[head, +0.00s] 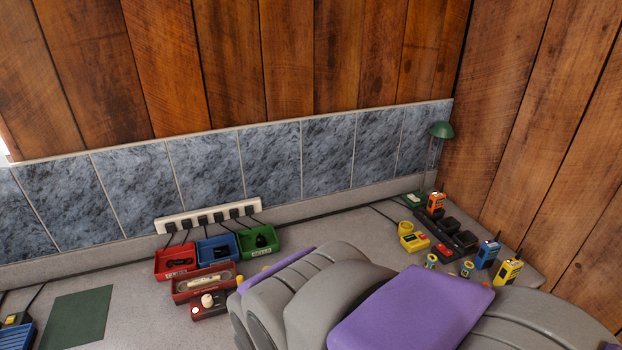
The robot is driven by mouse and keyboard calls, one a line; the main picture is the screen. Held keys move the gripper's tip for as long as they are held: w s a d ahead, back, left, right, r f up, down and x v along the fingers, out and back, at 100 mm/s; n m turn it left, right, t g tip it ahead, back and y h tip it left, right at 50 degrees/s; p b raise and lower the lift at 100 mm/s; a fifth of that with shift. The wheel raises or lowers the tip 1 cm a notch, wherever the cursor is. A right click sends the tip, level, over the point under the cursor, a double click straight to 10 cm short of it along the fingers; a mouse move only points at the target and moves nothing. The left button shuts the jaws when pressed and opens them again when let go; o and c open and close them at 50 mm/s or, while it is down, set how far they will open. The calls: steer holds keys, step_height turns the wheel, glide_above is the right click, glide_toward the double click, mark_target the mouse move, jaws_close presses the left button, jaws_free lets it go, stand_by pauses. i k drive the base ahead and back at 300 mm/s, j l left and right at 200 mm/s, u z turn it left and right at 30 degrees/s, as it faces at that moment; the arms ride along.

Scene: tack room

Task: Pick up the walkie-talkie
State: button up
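Three walkie-talkies stand upright on the counter at the right, near the wooden corner. An orange walkie-talkie (435,202) is farthest back, at the end of a black charger strip (462,238). A blue walkie-talkie (487,254) with an antenna stands nearer. A yellow walkie-talkie (507,271) is beside it, nearest the counter's right edge. My grey and purple arm fills the lower middle of the view, left of and below them. My gripper does not show. The arm hides part of the counter.
Red (175,262), blue (217,250) and green (258,241) bins stand before a power strip (208,217). A green lamp (442,131) stands in the back corner. A dark green mat (79,318) lies left.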

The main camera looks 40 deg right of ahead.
mark_target(508, 270)
steer(key=z, duration=2.75)
